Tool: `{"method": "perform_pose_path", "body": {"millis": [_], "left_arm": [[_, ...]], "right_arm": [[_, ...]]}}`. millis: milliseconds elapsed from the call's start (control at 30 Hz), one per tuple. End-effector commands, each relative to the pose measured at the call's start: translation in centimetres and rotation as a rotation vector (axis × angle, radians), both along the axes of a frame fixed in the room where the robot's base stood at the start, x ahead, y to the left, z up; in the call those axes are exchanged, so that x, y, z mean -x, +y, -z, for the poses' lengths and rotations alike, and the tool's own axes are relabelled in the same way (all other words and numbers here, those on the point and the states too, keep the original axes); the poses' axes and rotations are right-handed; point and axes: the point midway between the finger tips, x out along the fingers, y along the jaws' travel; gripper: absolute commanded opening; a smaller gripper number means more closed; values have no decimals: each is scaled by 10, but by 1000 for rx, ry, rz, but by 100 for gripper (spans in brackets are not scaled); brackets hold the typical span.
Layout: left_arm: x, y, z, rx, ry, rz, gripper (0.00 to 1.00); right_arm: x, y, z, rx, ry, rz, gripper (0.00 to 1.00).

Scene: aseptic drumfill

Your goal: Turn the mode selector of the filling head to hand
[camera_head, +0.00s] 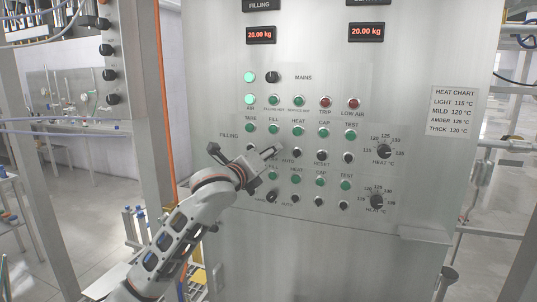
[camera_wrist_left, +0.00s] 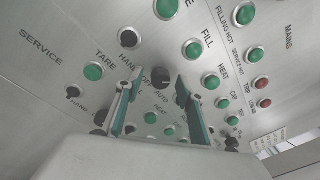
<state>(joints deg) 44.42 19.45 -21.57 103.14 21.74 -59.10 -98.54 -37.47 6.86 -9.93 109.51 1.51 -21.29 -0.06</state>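The filling mode selector is a black knob (camera_wrist_left: 161,78) on the grey control panel (camera_head: 340,240). In the left wrist view it shows between HAND and AUTO labels, under the green FILL lamp (camera_wrist_left: 194,49). My left gripper (camera_head: 245,152) is open in front of the upper FILLING row. Its two fingers (camera_wrist_left: 156,100) appear spread to either side of the knob, with nothing held. Whether they touch the panel cannot be told. In the head view the gripper hides this knob. My right gripper is not in view.
A black knob (camera_wrist_left: 128,38) sits beside the selector, under the TARE lamp. A lower row has a similar HAND/AUTO knob (camera_head: 271,196). Heat dials (camera_head: 384,151) stand at the right. A metal post (camera_head: 135,90) with an orange line stands left of the panel.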

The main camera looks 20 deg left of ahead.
Motion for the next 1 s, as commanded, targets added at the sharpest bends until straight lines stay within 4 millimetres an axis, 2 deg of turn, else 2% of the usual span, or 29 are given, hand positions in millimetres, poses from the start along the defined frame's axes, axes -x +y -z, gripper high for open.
{"method": "perform_pose_path", "body": {"millis": [333, 367, 400, 500, 800, 1000], "left_arm": [[-5, -1, 0, 0, -1, 1, 38], [-5, -1, 0, 0, -1, 1, 33], [-5, -1, 0, 0, -1, 1, 23], [-4, -1, 0, 0, -1, 1, 0], [-4, -1, 0, 17, 0, 1, 0], [-4, -1, 1, 93, 4, 1, 0]], "right_arm": [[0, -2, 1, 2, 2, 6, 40], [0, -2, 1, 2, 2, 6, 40], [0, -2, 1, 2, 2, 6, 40], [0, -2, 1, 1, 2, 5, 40], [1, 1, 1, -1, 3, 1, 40], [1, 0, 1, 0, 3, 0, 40]]}}
